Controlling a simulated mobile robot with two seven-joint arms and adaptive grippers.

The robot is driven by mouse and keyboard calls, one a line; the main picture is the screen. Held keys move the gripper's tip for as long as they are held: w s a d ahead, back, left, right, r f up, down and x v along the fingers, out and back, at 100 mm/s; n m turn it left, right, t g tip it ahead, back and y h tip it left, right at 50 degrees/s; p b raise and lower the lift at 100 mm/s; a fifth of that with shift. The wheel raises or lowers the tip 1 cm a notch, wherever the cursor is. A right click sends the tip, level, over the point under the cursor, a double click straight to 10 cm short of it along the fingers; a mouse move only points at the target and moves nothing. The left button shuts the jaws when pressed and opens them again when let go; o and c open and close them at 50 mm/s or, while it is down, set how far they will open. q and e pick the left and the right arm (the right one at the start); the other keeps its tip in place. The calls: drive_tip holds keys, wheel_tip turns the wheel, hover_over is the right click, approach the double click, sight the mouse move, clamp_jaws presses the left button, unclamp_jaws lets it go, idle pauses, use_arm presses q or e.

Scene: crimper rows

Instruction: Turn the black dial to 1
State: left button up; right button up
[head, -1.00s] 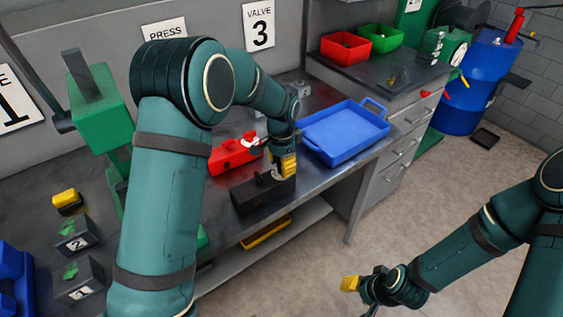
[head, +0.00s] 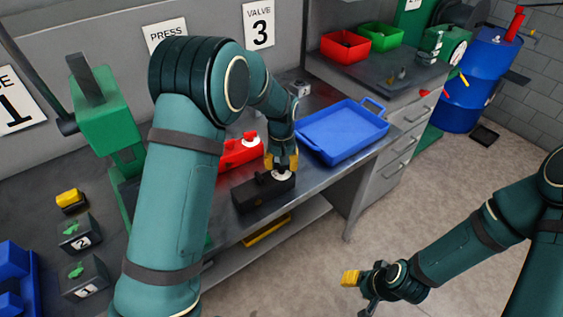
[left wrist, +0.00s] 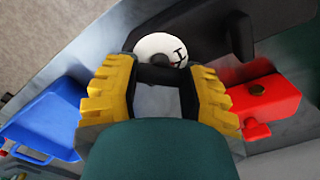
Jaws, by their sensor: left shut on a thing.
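The black box (head: 250,194) sits on the bench near its front edge. A white round face (head: 282,175) shows at its right end, just below my left gripper (head: 281,162). In the left wrist view the white face (left wrist: 160,46) carries a dark mark, part of it hidden. The black dial (left wrist: 160,75) lies between the yellow fingertips of my left gripper (left wrist: 158,88), which is shut on it. The dial's pointing direction cannot be read clearly. My right gripper (head: 358,288) hangs over the floor at lower right, away from the bench; its opening is unclear.
A red box (head: 240,152) with a white round face stands just behind the black box. A blue tray (head: 343,133) lies to the right. Green-topped boxes marked 2 (head: 80,232) and 1 (head: 84,278) and a green press (head: 103,116) stand at left.

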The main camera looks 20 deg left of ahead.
use_arm(q)
drive_tip(key=n+p, duration=0.1)
drive_tip(key=n, duration=0.4)
drive_tip(key=shift+n, duration=0.3)
drive_tip(key=shift+f, duration=0.1)
idle(0.3)
drive_tip(key=o, duration=1.2)
wheel_tip(320, 180, up, 12)
